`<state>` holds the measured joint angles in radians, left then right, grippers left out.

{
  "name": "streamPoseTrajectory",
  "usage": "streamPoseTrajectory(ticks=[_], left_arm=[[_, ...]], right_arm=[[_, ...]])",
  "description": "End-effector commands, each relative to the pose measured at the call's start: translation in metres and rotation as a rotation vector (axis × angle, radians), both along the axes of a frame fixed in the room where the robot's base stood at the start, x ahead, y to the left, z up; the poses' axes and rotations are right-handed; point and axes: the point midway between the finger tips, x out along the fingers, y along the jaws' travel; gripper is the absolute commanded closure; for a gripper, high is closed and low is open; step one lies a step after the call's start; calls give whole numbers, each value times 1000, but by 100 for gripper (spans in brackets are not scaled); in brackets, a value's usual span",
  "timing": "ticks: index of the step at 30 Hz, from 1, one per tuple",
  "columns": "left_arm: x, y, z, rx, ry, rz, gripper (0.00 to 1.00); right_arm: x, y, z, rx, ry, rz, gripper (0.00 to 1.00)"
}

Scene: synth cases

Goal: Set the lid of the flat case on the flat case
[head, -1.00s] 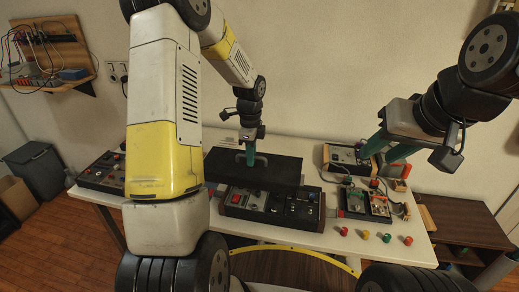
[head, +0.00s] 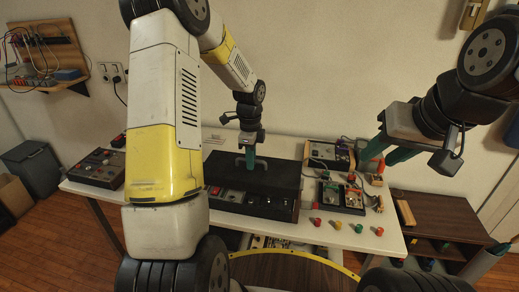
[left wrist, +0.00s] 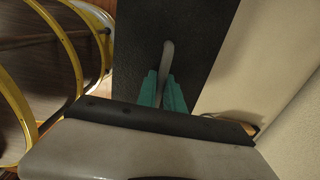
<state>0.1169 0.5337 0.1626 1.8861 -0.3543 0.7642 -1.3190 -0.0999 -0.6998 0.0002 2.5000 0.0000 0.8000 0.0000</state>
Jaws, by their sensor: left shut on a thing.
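The lid of the flat case (head: 272,172) is a flat black slab with a raised handle. My left gripper (head: 248,165) is shut on that handle. In the left wrist view, the teal fingers (left wrist: 162,90) grip the grey handle (left wrist: 168,52) on the dark lid (left wrist: 135,45). The flat case (head: 252,203) lies on the table below, and its front strip with a red button shows. The lid hides the rest, roughly lined up with it left to right. I cannot tell whether they touch. My right gripper (head: 384,152) is open and empty, above the table's right part.
A control box (head: 98,168) lies at the table's left end. Another box (head: 328,154) and a smaller one with dials (head: 342,194) are on the right. Several coloured knobs (head: 337,225) lie along the front right of the white table (head: 300,235). A brown shelf (head: 440,215) stands right.

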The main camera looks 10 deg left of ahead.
Motion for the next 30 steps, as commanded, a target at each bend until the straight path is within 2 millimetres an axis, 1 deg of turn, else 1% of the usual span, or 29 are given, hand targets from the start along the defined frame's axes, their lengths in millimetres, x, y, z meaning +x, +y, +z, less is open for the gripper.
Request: streamPoseTrajectory(ticks=[9, 15, 21, 30], left_arm=[[0, 0, -30, 0, 1, -1, 100], [0, 0, -42, 0, 0, -1, 100], [0, 0, -47, 0, -2, -1, 100], [0, 0, -47, 0, -2, -1, 100]], right_arm=[[0, 0, 0, 0, 0, 0, 64], [0, 0, 0, 0, 0, 0, 64], [0, 0, 0, 0, 0, 0, 64], [0, 0, 0, 0, 0, 0, 64]])
